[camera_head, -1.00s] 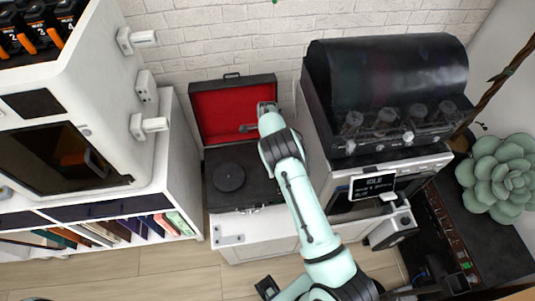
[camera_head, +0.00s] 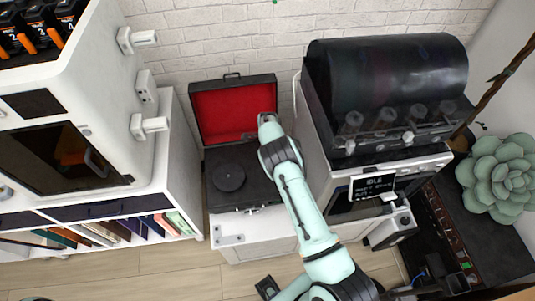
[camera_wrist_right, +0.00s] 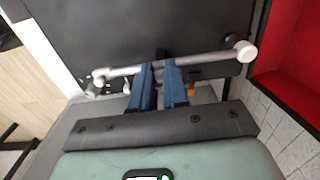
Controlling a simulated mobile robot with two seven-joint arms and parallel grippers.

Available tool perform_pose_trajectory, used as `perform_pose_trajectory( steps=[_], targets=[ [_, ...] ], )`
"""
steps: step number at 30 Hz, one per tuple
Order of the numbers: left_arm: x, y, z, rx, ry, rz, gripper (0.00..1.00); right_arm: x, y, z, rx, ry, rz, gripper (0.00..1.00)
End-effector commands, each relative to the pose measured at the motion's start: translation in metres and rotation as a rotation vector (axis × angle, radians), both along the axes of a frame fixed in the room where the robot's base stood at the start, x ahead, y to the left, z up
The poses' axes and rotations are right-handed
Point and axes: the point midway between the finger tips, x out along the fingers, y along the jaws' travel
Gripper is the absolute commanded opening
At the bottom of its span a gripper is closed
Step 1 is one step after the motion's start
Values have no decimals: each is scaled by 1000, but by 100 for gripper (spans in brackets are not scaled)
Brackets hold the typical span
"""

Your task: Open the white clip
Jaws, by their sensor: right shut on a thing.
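The black record player (camera_head: 232,178) stands open, its lid lined in red. My right gripper (camera_head: 267,118) is over its right side, at the foot of the lid. In the right wrist view, the two blue fingers of this gripper (camera_wrist_right: 160,68) are close together at a pale tonearm (camera_wrist_right: 210,57), which runs across just beyond the tips. The gripper is shut on a small part there, apparently the white clip (camera_wrist_right: 158,67), mostly hidden by the fingers and the bar. Whether the clip is open cannot be seen. My left gripper is not in view.
A black-hooded machine (camera_head: 385,85) stands close on the right of the record player. A white printer-like cabinet (camera_head: 100,100) stands on the left. The red lid (camera_head: 235,110) rises behind, near the brick wall. Wood floor (camera_head: 150,270) lies in front.

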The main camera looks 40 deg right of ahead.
Motion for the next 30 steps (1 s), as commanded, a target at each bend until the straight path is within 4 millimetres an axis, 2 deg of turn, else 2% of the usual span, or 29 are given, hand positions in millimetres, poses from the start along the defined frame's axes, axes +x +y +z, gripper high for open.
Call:
perform_pose_trajectory(
  steps=[10,21,22,24,30],
  targets=[
    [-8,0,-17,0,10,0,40,-5,-7,1,193,-104,-5,0],
    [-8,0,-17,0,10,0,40,-4,-7,3,216,-118,1,0],
    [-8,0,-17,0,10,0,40,-4,-7,3,216,-118,1,24],
    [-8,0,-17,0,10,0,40,-4,-7,3,216,-118,0,40],
    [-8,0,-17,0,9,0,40,-4,-7,3,215,-119,0,40]
  ],
)
